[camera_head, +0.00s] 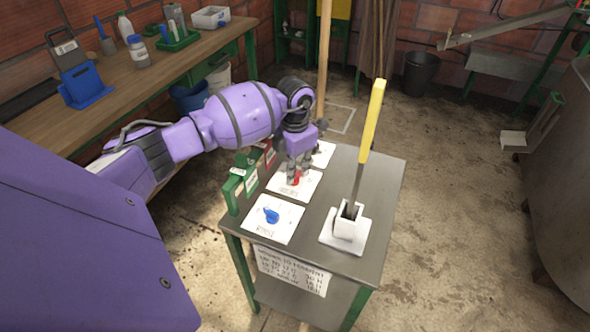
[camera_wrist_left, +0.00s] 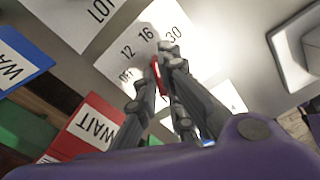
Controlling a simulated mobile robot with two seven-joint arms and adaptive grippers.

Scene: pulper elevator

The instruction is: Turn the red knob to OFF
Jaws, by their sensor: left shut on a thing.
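The red knob (camera_head: 296,178) sits on a white dial plate (camera_head: 286,190), the middle one of a row on the small grey table. My left gripper (camera_head: 298,170) reaches down over it, its fingers shut on the knob. In the left wrist view the red knob (camera_wrist_left: 157,72) shows between the fingertips (camera_wrist_left: 165,62). The dial plate there (camera_wrist_left: 146,36) carries the marks OFF, 12, 16 and 30. The fingers hide most of the knob, so I cannot tell which mark it points to. My right gripper is not in view.
A blue knob (camera_head: 271,215) on its own plate is nearer. A white holder (camera_head: 348,222) with an upright yellow-handled tool (camera_head: 372,120) stands to the right. Green and red cards (camera_head: 240,185) stand along the table's left edge. A wooden workbench (camera_head: 110,90) is at back left.

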